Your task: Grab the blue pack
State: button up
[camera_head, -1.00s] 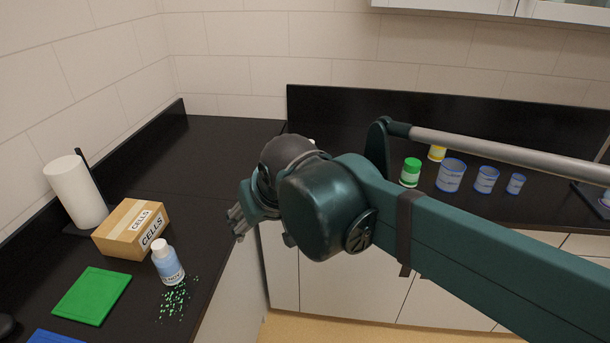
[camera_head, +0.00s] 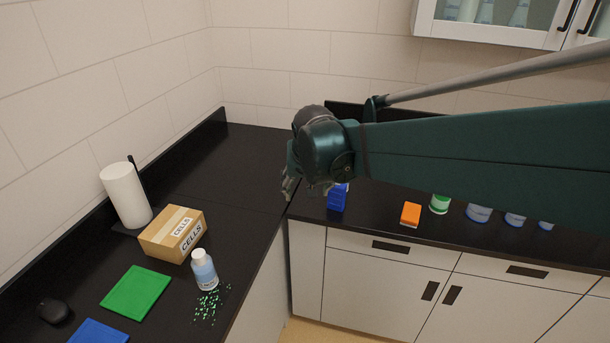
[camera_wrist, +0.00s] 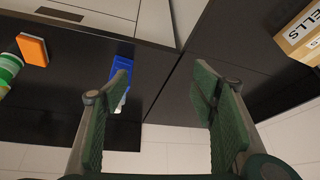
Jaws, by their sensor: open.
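The blue pack (camera_head: 337,198) stands on the dark counter near the inner corner, just right of my gripper in the head view. Its upper part is partly hidden behind my arm. In the wrist view the blue pack (camera_wrist: 122,64) shows beside the left finger, which covers part of it. My gripper (camera_head: 289,190) is open and empty, above the counter near its front edge. In the wrist view its two fingers (camera_wrist: 163,98) are spread wide, with bare counter and wall seen between them. The pack is not between the fingers.
An orange pack (camera_head: 410,213), a green-labelled bottle (camera_head: 440,204) and several blue-rimmed containers stand along the right counter. The left counter holds a CELLS box (camera_head: 172,236), a paper roll (camera_head: 126,196), a white bottle (camera_head: 204,270) and a green mat (camera_head: 136,293). The far corner counter is clear.

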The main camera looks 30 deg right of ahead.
jog(key=w+d+f+m+g+p, duration=0.1)
jog(key=w+d+f+m+p, duration=0.2)
jog(key=w+d, duration=0.45)
jog(key=m+g+h+p, duration=0.1)
jog(key=m+p, duration=0.1)
jog(key=p, duration=0.3)
send_over(337, 185)
jog(key=a, duration=0.1)
notch_tip(337, 185, down, 2)
jog(key=shift+s+a, duration=0.15)
jog(key=shift+w+d+f+h+p, duration=0.2)
jog(key=shift+d+f+h+p, duration=0.15)
jog(key=shift+d, duration=0.2)
notch_tip(337, 185, down, 6)
jog(key=shift+r, duration=0.1)
jog(key=shift+f, duration=0.3)
jog(key=shift+f, duration=0.1)
jog(key=shift+x, duration=1.15)
